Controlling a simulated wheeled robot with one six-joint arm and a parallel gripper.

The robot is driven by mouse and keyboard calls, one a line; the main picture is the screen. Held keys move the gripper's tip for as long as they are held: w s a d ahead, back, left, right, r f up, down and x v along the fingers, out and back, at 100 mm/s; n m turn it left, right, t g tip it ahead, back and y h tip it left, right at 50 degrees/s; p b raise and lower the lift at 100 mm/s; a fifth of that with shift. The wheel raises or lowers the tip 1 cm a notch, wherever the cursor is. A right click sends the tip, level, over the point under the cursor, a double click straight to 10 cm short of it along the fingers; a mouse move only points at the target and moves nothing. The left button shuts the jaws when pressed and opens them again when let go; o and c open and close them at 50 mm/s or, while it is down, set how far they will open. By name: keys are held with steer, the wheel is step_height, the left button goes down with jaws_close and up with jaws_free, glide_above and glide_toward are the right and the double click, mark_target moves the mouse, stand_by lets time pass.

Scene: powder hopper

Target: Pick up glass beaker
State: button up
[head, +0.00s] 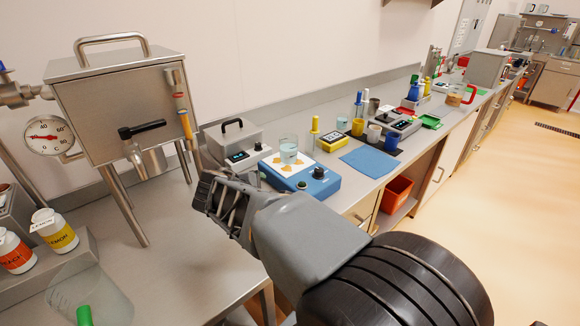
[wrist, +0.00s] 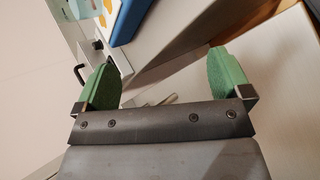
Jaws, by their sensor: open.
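A clear glass beaker (head: 289,152) with pale blue liquid stands upright on the white top of a blue hotplate-like device (head: 318,183) on the bench. My gripper (head: 222,203) is in front of and to the left of this device in the head view, apart from the beaker and empty. In the wrist view my gripper (wrist: 163,78) shows two green fingers spread wide with nothing between them. The blue device (wrist: 130,20) shows at the top there. Another large clear vessel (head: 92,295) stands at the lower left of the head view, with a green item in front of it.
A steel hopper (head: 120,105) on legs with a gauge (head: 48,136) stands at the left. Bottles with labels (head: 55,232) are below it. A steel box with a display (head: 235,143) stands left of the beaker. A blue mat (head: 369,162) lies to the right.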

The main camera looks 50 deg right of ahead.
steer(key=w+d+n+h+b, duration=0.1)
steer(key=d, duration=0.1)
steer(key=w+d+f+n+h+b, duration=0.1)
steer(key=d+n, duration=0.1)
steer(key=w+d+f+n+h+b, duration=0.1)
steer(key=d, duration=0.1)
steer(key=shift+d+f+n+h+b, duration=0.25)
steer(key=shift+d+n+h+b, duration=0.1)
steer(key=shift+n+h, duration=0.05)
steer(key=n+t+h+b, duration=0.3)
steer(key=n+h+b, duration=0.15)
steer(key=n, duration=0.35)
glide_toward(285, 154)
steer(key=shift+n, duration=0.3)
steer(key=x, duration=0.7)
steer(key=shift+r, duration=0.1)
steer(key=shift+p+x, duration=0.3)
steer(key=shift+x, duration=2.8)
steer(key=shift+w, duration=0.1)
steer(key=shift+c, duration=0.3)
steer(key=shift+r, duration=0.1)
steer(key=c, duration=1.1)
